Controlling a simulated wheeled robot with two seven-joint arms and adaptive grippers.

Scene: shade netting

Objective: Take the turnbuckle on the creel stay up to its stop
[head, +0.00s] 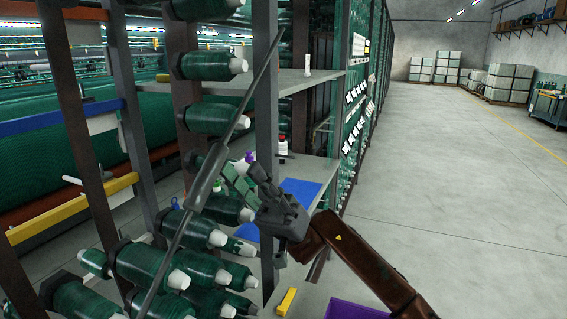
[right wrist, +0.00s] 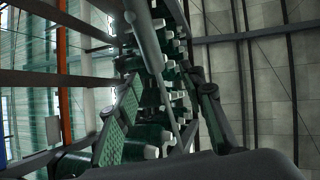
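The creel stay is a thin dark rod (head: 257,84) running diagonally across the head view, in front of the creel. The turnbuckle is the thicker grey sleeve (head: 206,178) on it, left of my right gripper. My right gripper (head: 228,172) reaches in from the right, with green-padded fingers pointing at the turnbuckle. In the right wrist view the fingers stand wide apart. The thick turnbuckle (right wrist: 144,34) shows beyond the fingertips, and the thin rod runs down between the fingers in the picture. I see no contact. My left gripper is not in view.
Creel posts (head: 266,130) and green yarn bobbins (head: 208,66) stand close around the stay. A shelf with a blue mat (head: 301,192) and small bottles is behind the gripper. A yellow object (head: 286,302) lies lower down. The aisle floor (head: 450,150) at right is clear.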

